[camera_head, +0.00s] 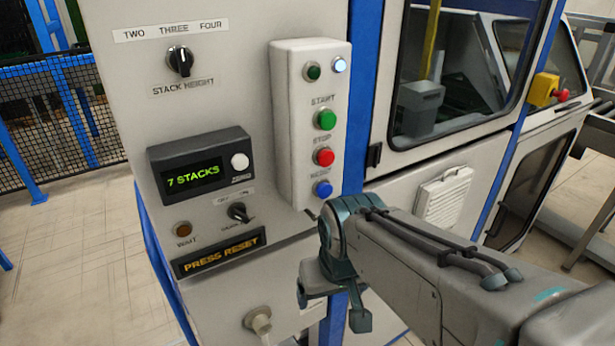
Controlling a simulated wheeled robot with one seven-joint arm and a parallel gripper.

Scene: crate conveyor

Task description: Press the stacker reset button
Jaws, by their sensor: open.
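The blue reset button (322,189) is the lowest button on the pale button box (290,130), under its RESET label. It is fully visible. The red stop button (323,157) and green start button (326,119) sit above it. An amber sign (220,252) on the panel reads "PRESS RESET". My gripper (331,306) is open, with its fingers pointing down and apart. In the picture it is below the reset button, in front of the cabinet's lower edge and blue post. Nothing shows between its fingers, and it is not touching the button.
A counter (188,178) reads "7 STACKS", with a white zero button (239,161). A stack height knob (179,62), a small black switch (239,212) and an orange wait lamp (183,230) share the panel. A grey plug (258,321) protrudes below. Open floor lies left.

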